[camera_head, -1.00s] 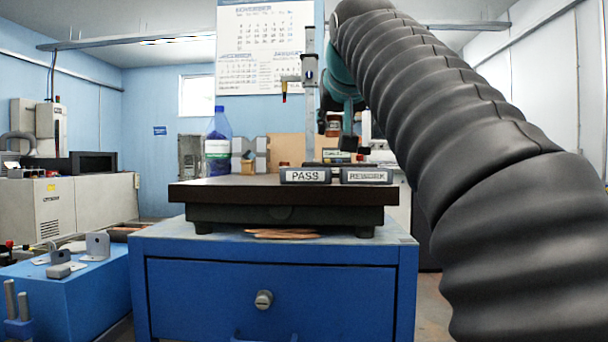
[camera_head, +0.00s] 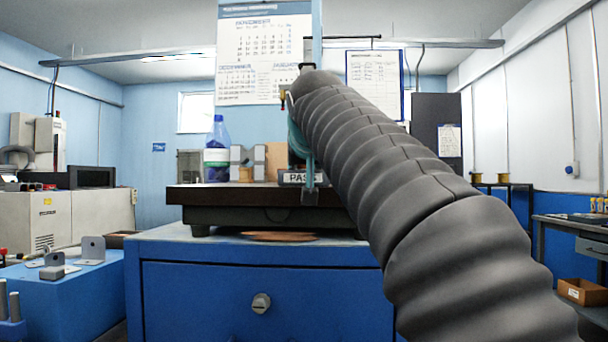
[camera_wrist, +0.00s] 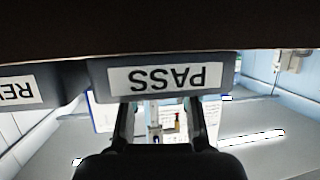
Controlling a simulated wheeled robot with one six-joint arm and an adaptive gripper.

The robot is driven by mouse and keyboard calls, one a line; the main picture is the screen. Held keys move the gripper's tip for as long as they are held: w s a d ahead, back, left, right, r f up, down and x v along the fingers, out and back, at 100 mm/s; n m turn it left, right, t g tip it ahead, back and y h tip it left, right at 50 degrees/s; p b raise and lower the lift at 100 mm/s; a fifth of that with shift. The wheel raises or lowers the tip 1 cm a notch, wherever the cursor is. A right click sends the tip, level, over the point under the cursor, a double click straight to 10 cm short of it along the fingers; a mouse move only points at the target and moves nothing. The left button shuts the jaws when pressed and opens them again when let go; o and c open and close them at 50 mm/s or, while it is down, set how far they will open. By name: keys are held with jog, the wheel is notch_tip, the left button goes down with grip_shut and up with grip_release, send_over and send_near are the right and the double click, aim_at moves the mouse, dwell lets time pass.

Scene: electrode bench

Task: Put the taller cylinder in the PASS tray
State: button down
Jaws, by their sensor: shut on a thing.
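The PASS tray (camera_head: 292,178) stands at the front of the dark plate, partly covered by my arm. The wrist view shows it upside down, its labelled front wall (camera_wrist: 165,77) wide across the top. My gripper (camera_wrist: 163,108) reaches down at the tray from above. Its two fingers stand apart, and their tips are hidden behind the tray's front wall. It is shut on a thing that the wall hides. I cannot tell from these frames which cylinder it is, or whether it touches the tray floor.
The REWORK tray (camera_wrist: 28,88) stands close beside the PASS tray. The dark plate (camera_head: 240,196) rests on a blue cabinet (camera_head: 255,290). A blue-capped bottle (camera_head: 217,150) and grey blocks (camera_head: 247,160) stand behind. My arm hides the plate's right part.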

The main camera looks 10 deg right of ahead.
jog(key=c, duration=0.9)
grip_release()
jog(key=shift+f, duration=0.1)
jog(key=v, duration=1.2)
jog(key=shift+p, duration=0.35)
jog(key=s+f+g, duration=0.2)
jog(key=s+f, duration=0.4)
jog(key=f, duration=1.1)
jog(key=s+d+f+n+g+y, duration=0.1)
jog(key=s+f+g, duration=0.2)
jog(key=s+f, duration=0.4)
jog(key=s+f+g+y, duration=0.1)
jog(key=s+f, duration=0.5)
jog(key=f, duration=2)
jog(key=shift+s+d+f+n+g, duration=0.3)
jog(key=shift+n+g, duration=0.1)
jog(key=shift+g, duration=0.5)
jog(key=shift+w, duration=0.1)
